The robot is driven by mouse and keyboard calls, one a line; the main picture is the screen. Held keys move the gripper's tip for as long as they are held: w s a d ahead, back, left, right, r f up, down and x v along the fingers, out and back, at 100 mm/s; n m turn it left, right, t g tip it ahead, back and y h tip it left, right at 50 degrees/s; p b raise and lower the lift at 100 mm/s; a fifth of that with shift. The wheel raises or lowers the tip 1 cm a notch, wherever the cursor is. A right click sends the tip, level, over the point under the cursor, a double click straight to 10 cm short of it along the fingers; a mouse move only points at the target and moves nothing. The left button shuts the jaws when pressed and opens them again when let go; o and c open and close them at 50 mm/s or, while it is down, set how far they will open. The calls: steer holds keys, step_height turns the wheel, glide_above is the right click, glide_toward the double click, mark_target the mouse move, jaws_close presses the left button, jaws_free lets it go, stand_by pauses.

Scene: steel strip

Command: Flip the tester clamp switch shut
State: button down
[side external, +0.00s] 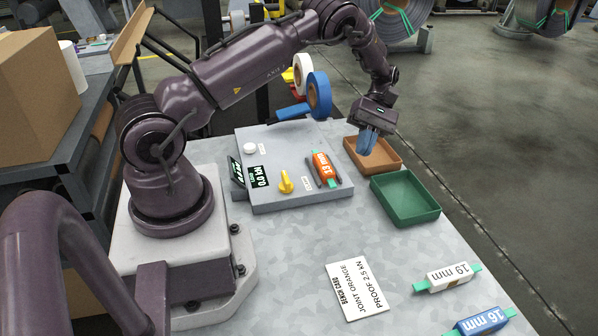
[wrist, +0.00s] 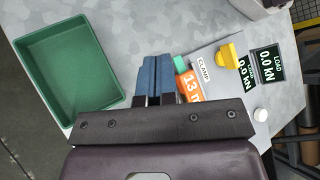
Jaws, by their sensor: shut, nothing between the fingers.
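The yellow clamp switch (side external: 286,184) stands on the grey tester (side external: 300,206), beside a small white label. In the wrist view, the yellow switch (wrist: 228,57) is right of my fingers and next to the label reading CLAMP (wrist: 204,68). I cannot tell from its lever which setting it is in. An orange 13 mm piece (side external: 321,168) with green ends lies in the tester's dark holder, right of the switch. My gripper (side external: 368,144) has blue fingers, shut and empty, apart from the switch, near the brown tray. The shut fingers (wrist: 152,62) partly hide the orange piece in the wrist view.
A brown tray (side external: 388,164) and a green tray (side external: 432,217) sit right of the tester. Load displays (side external: 258,177) and a white knob (side external: 250,149) are on its left. Tape rolls (side external: 318,92) stand behind. A bench card (side external: 357,311), 19 mm and 16 mm pieces lie in front.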

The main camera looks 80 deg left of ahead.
steer(key=s+d+r+n+y, duration=0.3)
steer(key=d+r+n+y, duration=0.15)
steer(key=n, duration=0.35)
steer(key=s+a+n+t+y, duration=0.2)
steer(key=a+n, duration=0.4)
steer(key=n, duration=0.5)
steer(key=shift+s+f+y, duration=0.35)
steer(key=shift+s+y, duration=0.4)
steer(key=shift+f, duration=0.1)
glide_toward(291, 191)
steer(key=f, duration=0.1)
steer(key=w+f, duration=0.1)
steer(key=f, duration=0.1)
steer(key=w+a+f, duration=0.1)
steer(key=f, duration=0.1)
steer(key=shift+w+f, duration=0.15)
steer(key=shift+f, duration=0.1)
steer(key=shift+s+r, duration=0.1)
steer(key=shift+s, duration=1.8)
